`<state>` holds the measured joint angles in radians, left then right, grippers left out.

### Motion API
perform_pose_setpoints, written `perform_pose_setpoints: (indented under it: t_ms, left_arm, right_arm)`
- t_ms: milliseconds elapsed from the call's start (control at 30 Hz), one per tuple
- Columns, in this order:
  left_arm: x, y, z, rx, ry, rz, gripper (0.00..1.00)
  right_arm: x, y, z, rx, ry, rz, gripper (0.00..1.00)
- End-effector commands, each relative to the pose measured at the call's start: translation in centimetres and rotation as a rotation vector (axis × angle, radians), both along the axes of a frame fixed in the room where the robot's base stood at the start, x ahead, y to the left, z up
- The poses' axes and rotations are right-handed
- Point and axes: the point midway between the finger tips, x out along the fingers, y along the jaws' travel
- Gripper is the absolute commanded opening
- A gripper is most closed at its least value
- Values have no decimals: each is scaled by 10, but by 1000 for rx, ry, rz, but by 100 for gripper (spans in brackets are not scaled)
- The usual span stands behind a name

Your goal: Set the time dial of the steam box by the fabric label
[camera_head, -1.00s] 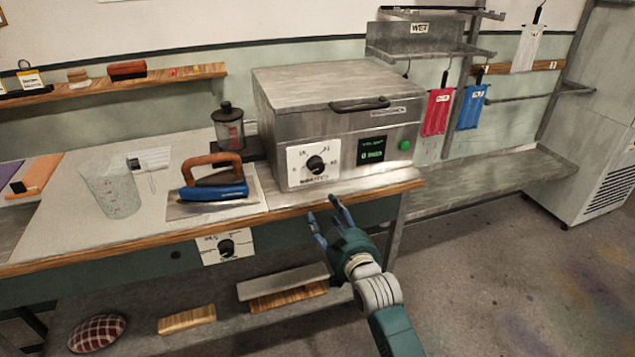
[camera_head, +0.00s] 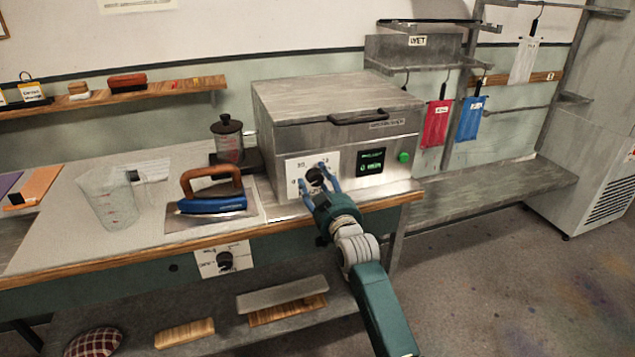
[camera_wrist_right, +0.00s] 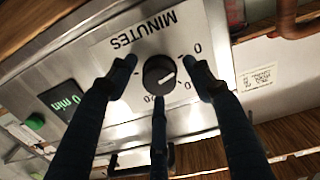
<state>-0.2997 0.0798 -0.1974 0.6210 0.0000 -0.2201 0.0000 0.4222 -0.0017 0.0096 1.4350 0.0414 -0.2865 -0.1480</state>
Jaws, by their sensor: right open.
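The steel steam box (camera_head: 345,105) stands on the right end of the table. Its black time dial (camera_head: 315,176) sits on a white plate marked MINUTES; in the right wrist view the dial (camera_wrist_right: 159,74) has a white pointer mark. The green display (camera_wrist_right: 67,104) reads 0 min. My right gripper (camera_head: 317,179) is open in front of the dial, with its fingers around the knob; contact cannot be told. It also shows in the right wrist view (camera_wrist_right: 160,68). Red fabric (camera_head: 437,123) and blue fabric (camera_head: 471,118) hang at right with small labels, unreadable here. My left gripper is out of view.
An iron (camera_head: 212,195) on a plate stands left of the box, with a lidded jar (camera_head: 228,140) behind. A clear measuring cup (camera_head: 108,196) is further left. A second dial (camera_head: 225,261) is on the table front. A green button (camera_head: 404,157) is right of the display.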

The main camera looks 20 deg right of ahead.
Motion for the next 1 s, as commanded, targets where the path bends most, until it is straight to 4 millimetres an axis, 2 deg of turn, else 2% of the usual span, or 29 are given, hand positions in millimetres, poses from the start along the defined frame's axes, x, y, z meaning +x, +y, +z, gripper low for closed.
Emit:
perform_pose_setpoints:
  t_ms: [233, 467, 767, 1000]
  left_arm:
    - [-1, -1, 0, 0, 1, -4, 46]
    - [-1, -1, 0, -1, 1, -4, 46]
    - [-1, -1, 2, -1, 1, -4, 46]
    - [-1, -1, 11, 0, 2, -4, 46]
  right_arm:
    - [1, 0, 0, 0, 0, 0, 51]
    - [0, 0, 0, 0, 0, 0, 6]
    - [0, 0, 0, 26, 1, 0, 6]
    - [1, 0, 2, 148, 6, -1, 6]
